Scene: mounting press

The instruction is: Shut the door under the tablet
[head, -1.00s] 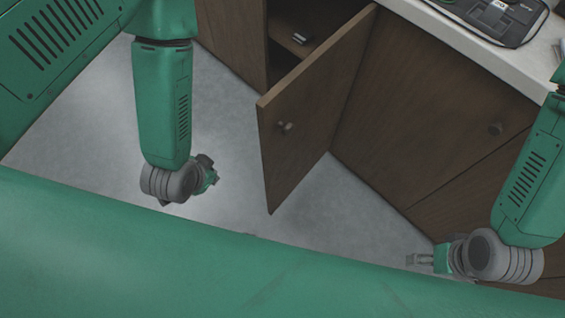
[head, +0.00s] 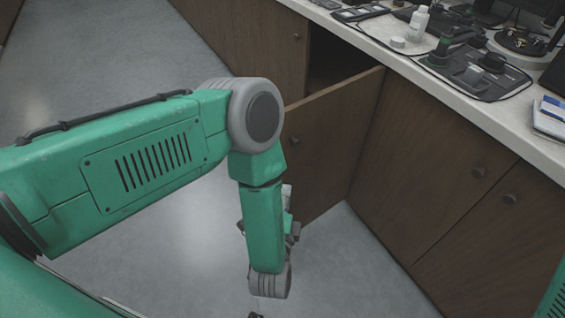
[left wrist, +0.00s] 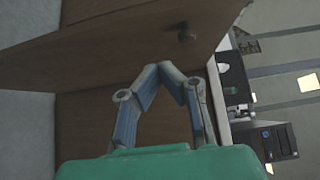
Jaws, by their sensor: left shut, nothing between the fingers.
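The brown wooden door (head: 335,150) stands open, swung out from the cabinet under the counter, with a dark gap behind its top edge. Its small round knob (head: 295,140) faces left. My left gripper (head: 293,228) is low in front of the door and partly hidden behind my own forearm. In the left wrist view my left gripper (left wrist: 172,70) is shut and empty, with its fingertips together. A brown panel with a knob (left wrist: 187,35), apparently the door, lies beyond the fingertips; I cannot tell whether they touch it. I cannot pick out the tablet for sure. My right gripper is out of view.
The pale counter (head: 465,108) runs along the cabinets and holds a black tool mat (head: 515,85), a white bottle (head: 418,22) and other gear. Closed cabinet fronts (head: 430,165) stand right of the door. The grey floor (head: 130,60) at left is clear.

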